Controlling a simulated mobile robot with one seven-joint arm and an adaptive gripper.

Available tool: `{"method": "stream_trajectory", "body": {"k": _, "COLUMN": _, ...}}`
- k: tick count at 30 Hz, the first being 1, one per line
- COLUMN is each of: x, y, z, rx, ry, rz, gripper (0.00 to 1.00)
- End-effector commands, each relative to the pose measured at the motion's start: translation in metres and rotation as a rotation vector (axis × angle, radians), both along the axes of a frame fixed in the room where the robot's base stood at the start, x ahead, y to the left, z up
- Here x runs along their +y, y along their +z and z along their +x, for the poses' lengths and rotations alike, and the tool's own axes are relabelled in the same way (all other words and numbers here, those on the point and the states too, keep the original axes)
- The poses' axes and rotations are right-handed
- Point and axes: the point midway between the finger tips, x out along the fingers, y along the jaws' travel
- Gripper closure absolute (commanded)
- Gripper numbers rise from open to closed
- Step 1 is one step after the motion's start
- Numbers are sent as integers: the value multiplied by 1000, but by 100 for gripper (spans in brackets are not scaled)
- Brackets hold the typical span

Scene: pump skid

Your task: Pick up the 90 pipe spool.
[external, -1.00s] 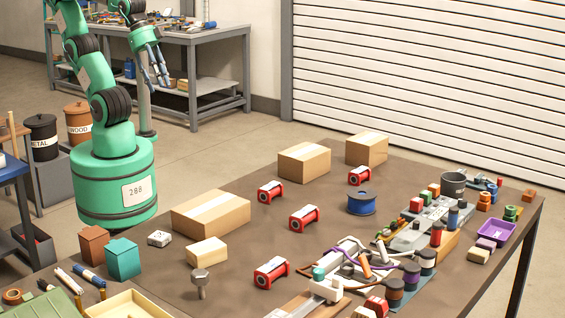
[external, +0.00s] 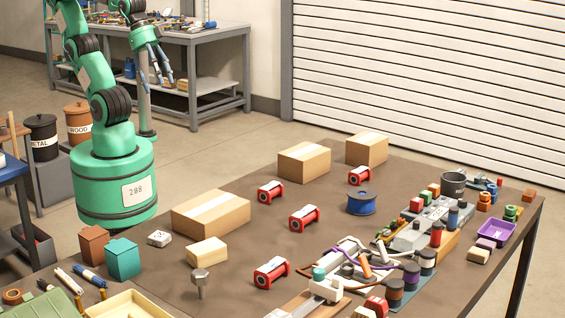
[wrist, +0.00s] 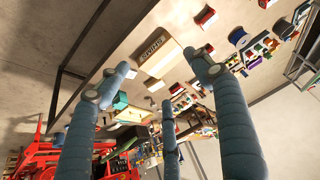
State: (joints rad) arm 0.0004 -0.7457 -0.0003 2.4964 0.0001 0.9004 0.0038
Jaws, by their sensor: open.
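Several red spools with dark round ends lie on the brown table in the external view: one at the front (external: 271,272), one in the middle (external: 304,218), one at the left back (external: 270,192) and one at the right back (external: 359,175). I cannot read a 90 on any of them. A red and white piece (wrist: 207,16) at the top of the wrist view looks like one of these spools. My gripper (external: 162,65) is raised beyond the table's far left edge, away from all spools. Its three blue-grey fingers (wrist: 158,82) are spread and empty.
Cardboard boxes (external: 211,213) stand along the table's far side. A blue reel (external: 361,202) stands among the spools. Bare tabletop surrounds the middle spool.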

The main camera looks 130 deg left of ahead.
Motion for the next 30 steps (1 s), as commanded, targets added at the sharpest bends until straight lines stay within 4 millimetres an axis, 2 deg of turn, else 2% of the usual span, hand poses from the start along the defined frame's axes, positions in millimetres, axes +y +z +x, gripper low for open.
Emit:
{"method": "stream_trajectory", "body": {"k": 5, "x": -1, "y": 10, "z": 12, "rx": 11, "ry": -24, "rz": 11, "gripper": 35}}
{"method": "stream_trajectory", "body": {"k": 11, "x": -4, "y": 32, "z": 43, "rx": 34, "ry": -87, "rz": 39, "gripper": 35}}
{"method": "stream_trajectory", "body": {"k": 21, "x": -14, "y": 69, "z": 119, "rx": 85, "ry": -238, "rz": 99, "gripper": 35}}
{"method": "stream_trajectory", "body": {"k": 30, "x": -25, "y": 87, "z": 191, "rx": 128, "ry": -374, "rz": 149, "gripper": 35}}
